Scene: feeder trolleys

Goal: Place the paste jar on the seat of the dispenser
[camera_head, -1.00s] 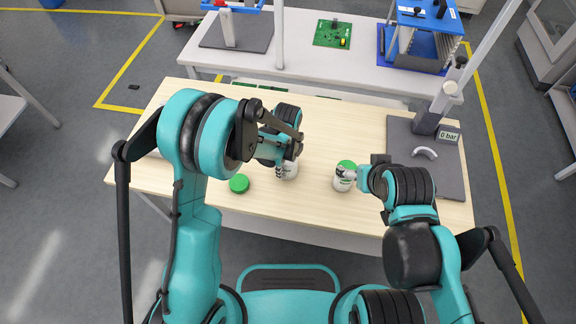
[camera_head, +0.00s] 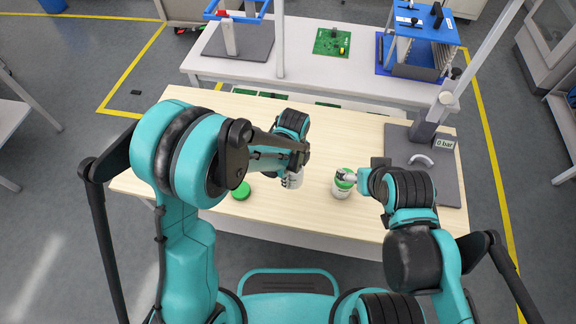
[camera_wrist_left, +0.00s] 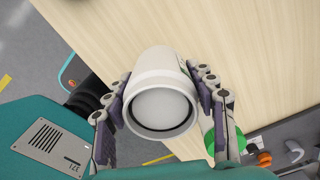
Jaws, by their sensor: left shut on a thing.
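My left gripper (camera_head: 294,168) is shut on an open white jar (camera_head: 292,180) over the middle of the table. In the left wrist view the jar (camera_wrist_left: 160,95) sits between the two fingers, its round open mouth facing the camera and pale inside. The dispenser has a grey base plate (camera_head: 447,188), a post with a "0 bar" display (camera_head: 443,144) and a pale curved seat (camera_head: 420,160). My right gripper (camera_head: 356,178) is at a second white jar with a green top (camera_head: 342,185); its finger opening is unclear.
My left arm covers the table's left part.

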